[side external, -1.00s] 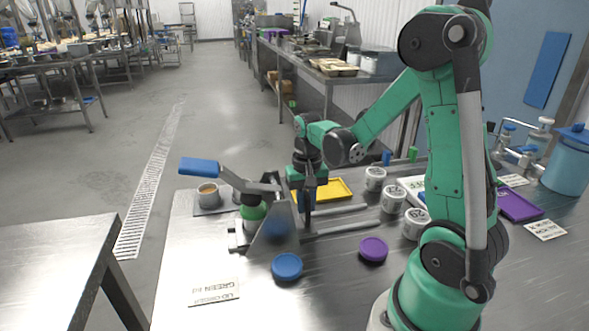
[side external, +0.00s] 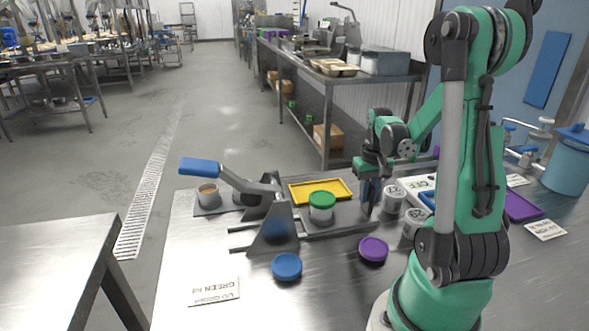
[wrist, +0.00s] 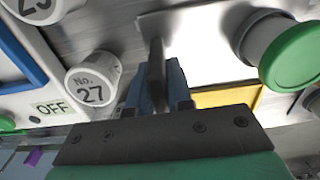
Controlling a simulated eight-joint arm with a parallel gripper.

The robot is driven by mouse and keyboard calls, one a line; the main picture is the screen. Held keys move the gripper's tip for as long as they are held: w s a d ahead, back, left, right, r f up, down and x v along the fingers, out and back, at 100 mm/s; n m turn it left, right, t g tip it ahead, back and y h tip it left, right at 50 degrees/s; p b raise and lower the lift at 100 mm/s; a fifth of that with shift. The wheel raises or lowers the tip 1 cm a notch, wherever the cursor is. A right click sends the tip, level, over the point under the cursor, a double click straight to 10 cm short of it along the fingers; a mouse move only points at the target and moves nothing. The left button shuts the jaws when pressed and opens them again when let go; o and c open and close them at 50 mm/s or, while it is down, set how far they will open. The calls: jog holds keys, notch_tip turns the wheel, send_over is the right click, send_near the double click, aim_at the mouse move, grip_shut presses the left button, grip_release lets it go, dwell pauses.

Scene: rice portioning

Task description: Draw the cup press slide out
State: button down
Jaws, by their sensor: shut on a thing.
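The cup press (side external: 272,225) stands on the steel table with its blue-handled lever (side external: 200,166) reaching to the left. Its slide (side external: 345,217) is out to the right of the press frame along the rails. A white cup with a green lid (side external: 321,199) stands upright on the slide, clear of the press; its lid shows at the right in the wrist view (wrist: 292,58). My gripper (side external: 369,203) is at the slide's right end. In the wrist view its blue fingers (wrist: 158,88) are shut on the slide's dark upright handle (wrist: 156,62). The fingertips are partly hidden.
White numbered cups (side external: 392,197) stand close right of my gripper, one marked No. 27 (wrist: 93,78). A yellow tray (side external: 320,189) lies behind the slide. Blue (side external: 287,266) and purple (side external: 373,249) lids lie in front. A small grey cup (side external: 208,195) sits left of the press.

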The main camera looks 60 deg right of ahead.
jog(key=shift+s+d, duration=0.2)
jog(key=shift+d, duration=0.05)
jog(key=c, duration=0.8)
grip_release()
jog(key=shift+a, duration=0.1)
jog(key=shift+r, duration=2.8)
jog(key=w+a+r+n+t, duration=0.2)
jog(key=w+a+n+t, duration=0.1)
jog(key=a, duration=0.9)
jog(key=w+a+r+n+t, duration=0.2)
jog(key=w+a+n+t, duration=0.2)
jog(key=a, duration=0.8)
jog(key=w+n, duration=0.2)
jog(key=shift+w+a, duration=0.2)
jog(key=shift+w, duration=0.2)
